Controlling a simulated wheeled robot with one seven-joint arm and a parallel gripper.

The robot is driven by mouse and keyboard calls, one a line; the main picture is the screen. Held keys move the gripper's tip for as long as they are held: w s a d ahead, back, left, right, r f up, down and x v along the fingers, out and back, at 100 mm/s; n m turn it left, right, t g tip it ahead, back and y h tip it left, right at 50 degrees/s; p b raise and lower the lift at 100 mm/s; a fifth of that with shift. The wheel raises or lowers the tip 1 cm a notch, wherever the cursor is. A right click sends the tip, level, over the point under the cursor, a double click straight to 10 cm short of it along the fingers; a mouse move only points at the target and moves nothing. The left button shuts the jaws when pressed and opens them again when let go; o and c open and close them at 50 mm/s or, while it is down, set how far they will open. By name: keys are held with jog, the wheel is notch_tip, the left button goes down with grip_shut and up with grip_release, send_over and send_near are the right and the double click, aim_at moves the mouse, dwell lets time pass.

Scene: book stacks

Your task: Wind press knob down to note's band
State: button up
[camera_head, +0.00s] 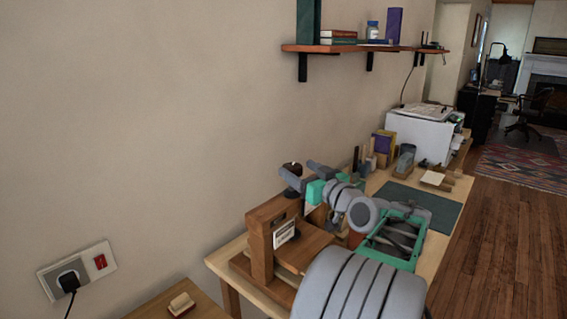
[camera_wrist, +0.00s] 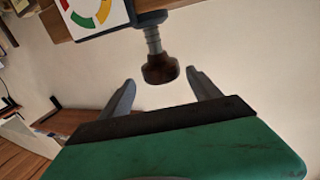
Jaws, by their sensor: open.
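The wooden press (camera_head: 262,252) stands on the near end of the bench, with a white plate (camera_head: 284,232) on its front. Its dark brown knob (camera_wrist: 160,69) sits on a grey threaded screw (camera_wrist: 153,40) at the press's beam (camera_wrist: 56,24). A white dial with yellow, green and red bands (camera_wrist: 95,12) is partly cut off at the top of the wrist view. My gripper (camera_wrist: 160,80) is open; its two grey fingers lie either side of the knob with gaps, not gripping it. The knob also shows in the head view (camera_head: 292,168). I cannot make out the note.
A dark green mat (camera_head: 425,205) lies on the bench. Books (camera_head: 383,143), a grey object (camera_head: 404,160) and a white box (camera_head: 425,135) stand farther back. A wall shelf (camera_head: 350,47) hangs above. A small wooden block (camera_head: 181,304) lies on the near table.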

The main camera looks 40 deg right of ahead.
aim_at(287, 164)
jog(key=x, duration=0.6)
jog(key=shift+w+a+p, duration=0.15)
jog(key=shift+a+p, duration=0.1)
jog(key=shift+p, duration=0.15)
jog(key=shift+c, duration=0.4)
jog(key=c, duration=1.3)
jog(key=shift+d+f+m+g+h+b, duration=0.15)
jog(key=shift+m+g+h+b, duration=0.15)
jog(key=shift+m+h+b, duration=0.6)
jog(key=shift+d+h+b, duration=0.15)
jog(key=shift+h+b, duration=0.45)
jog(key=shift+h, duration=0.1)
jog(key=shift+m+g, duration=0.3)
jog(key=o, duration=1.4)
